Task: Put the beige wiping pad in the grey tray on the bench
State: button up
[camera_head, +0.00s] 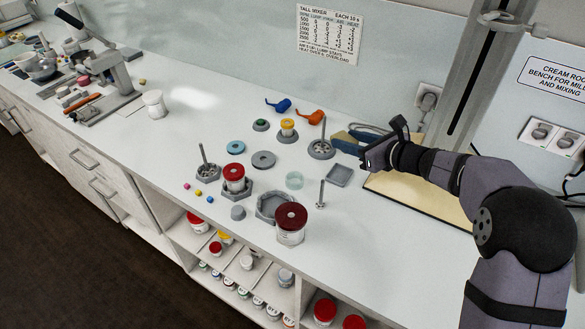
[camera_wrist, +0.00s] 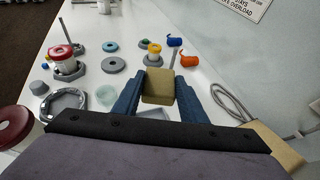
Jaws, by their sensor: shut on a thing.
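The beige wiping pad (camera_wrist: 158,87) is between the two blue fingers of my gripper (camera_wrist: 159,79) in the wrist view. The gripper is shut on it. The grey tray (camera_head: 339,176) lies on the bench just below and in front of the fingers in that view. It looks empty.
A clear glass dish (camera_head: 294,181) and a small upright metal tool (camera_head: 321,195) stand left of the tray. A red-lidded jar (camera_head: 290,224) is nearer the front. A tan board (camera_head: 400,196) lies under my arm. Blue (camera_head: 280,105) and orange (camera_head: 312,117) items are behind.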

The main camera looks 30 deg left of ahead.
jog(key=p, duration=0.2)
send_over(343, 179)
jog(key=shift+w+f, duration=0.1)
jog(key=shift+f, duration=4.85)
jog(key=shift+f+b, duration=0.5)
jog(key=shift+b, duration=0.25)
jog(key=o, duration=1.1)
jog(key=shift+r, duration=0.15)
